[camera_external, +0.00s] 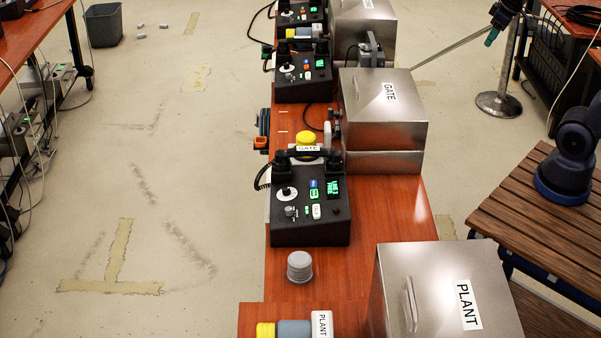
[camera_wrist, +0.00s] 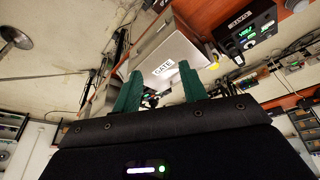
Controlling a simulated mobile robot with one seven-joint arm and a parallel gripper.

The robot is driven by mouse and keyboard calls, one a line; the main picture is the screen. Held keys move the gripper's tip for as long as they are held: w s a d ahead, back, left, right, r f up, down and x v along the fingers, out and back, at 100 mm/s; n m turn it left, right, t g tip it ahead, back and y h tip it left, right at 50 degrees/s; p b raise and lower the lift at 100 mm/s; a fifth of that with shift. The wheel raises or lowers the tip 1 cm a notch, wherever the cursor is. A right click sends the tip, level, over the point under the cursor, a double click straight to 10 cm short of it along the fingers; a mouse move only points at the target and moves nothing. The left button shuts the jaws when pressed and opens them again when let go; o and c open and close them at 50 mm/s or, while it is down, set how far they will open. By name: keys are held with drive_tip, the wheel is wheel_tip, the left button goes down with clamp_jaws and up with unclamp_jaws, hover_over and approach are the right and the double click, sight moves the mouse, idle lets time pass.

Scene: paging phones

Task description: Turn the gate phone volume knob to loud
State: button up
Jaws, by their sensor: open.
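The gate phone (camera_external: 310,220) is a black desk unit on the red-brown bench in the external view. The panel has a white round dial (camera_external: 287,194), a small grey knob (camera_external: 290,211), and lit green and blue parts. The knob's setting is too small to read. My gripper (camera_wrist: 160,68) shows in the wrist view with two green fingers apart and nothing held between them. A metal box labelled GATE (camera_wrist: 185,50) appears beyond the fingers. They are apart from any phone.
Metal boxes labelled GATE (camera_external: 385,110) and PLANT (camera_external: 450,290) stand along the bench's right side. More phones (camera_external: 303,75) stand farther back. The left floor is mostly clear.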

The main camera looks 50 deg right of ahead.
drive_tip(key=w+a+n+g, duration=0.1)
drive_tip(key=w+a+n, duration=0.2)
drive_tip(key=w+a, duration=1.05)
drive_tip(key=w+a+f+n+g, duration=0.1)
drive_tip(key=w+a+f+n, duration=0.35)
drive_tip(key=w+a, duration=0.75)
drive_tip(key=n+g, duration=0.2)
drive_tip(key=n, duration=0.2)
hover_over(289, 208)
wheel_tip(289, 208, down, 29)
wheel_tip(289, 208, down, 11)
drive_tip(key=shift+r, duration=0.2)
clamp_jaws()
